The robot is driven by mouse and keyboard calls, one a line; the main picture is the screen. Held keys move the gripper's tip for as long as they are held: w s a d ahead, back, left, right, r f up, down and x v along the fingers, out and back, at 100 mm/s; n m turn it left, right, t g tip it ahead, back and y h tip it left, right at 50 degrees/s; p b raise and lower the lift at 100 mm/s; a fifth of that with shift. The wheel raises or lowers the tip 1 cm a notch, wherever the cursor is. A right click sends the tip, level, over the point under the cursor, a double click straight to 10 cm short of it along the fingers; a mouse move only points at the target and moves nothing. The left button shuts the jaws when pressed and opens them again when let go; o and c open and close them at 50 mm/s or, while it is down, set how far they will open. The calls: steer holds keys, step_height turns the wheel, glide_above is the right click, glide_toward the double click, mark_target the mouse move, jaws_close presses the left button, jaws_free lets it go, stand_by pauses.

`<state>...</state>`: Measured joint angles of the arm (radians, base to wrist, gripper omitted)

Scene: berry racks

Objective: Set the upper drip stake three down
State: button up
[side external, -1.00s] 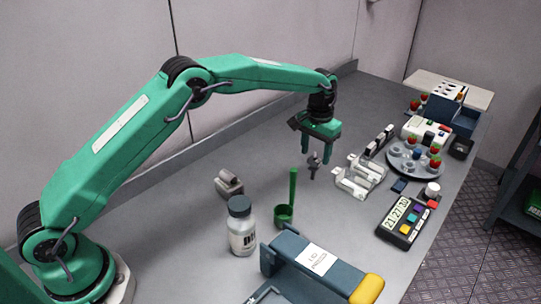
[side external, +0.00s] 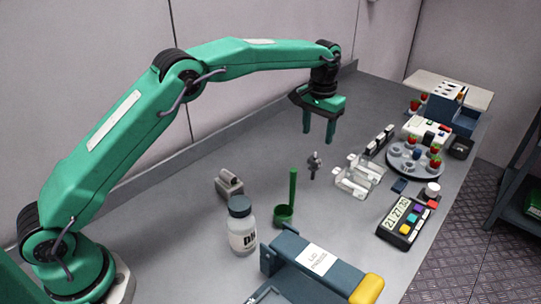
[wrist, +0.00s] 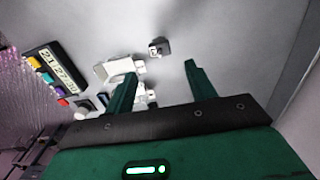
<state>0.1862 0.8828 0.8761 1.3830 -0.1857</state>
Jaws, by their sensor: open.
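A small dark-grey upright piece (side external: 314,165), which looks like the drip stake, stands on the bench in the side view. It also shows in the wrist view (wrist: 159,47), beyond my fingertips. My gripper (side external: 318,137) is open and empty, pointing down above the grey piece and clear of it. In the wrist view, the gap between my fingers (wrist: 161,72) is empty. Clear-white racks (side external: 352,183) stand just right of the grey piece, and they show partly behind a finger in the wrist view (wrist: 118,68). Whether they hold stakes is too small to tell.
A green cup with a tall handle (side external: 284,215), a white bottle (side external: 241,235) and a grey block (side external: 228,184) stand left of the racks. A timer (side external: 405,221), a round tray (side external: 430,173) with red berries and a blue press (side external: 310,262) are nearby. The bench behind is clear.

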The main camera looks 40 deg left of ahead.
steer(key=s+a+r+t, duration=0.1)
steer(key=s+a+r, duration=0.3)
steer(key=s+r, duration=0.4)
steer(key=s+a+r+t, duration=0.2)
steer(key=s+a+r, duration=0.1)
steer(key=s+r, duration=0.45)
steer(key=s+a+f+t, duration=0.1)
steer(key=s+a+f, duration=0.1)
steer(key=s, duration=0.9)
steer(key=s+a+f+t, duration=0.1)
steer(key=s+a+f, duration=0.1)
steer(key=s, duration=1)
steer(key=shift+a+f+t, duration=0.25)
steer(key=shift+f+t, duration=0.05)
steer(key=shift+f, duration=0.35)
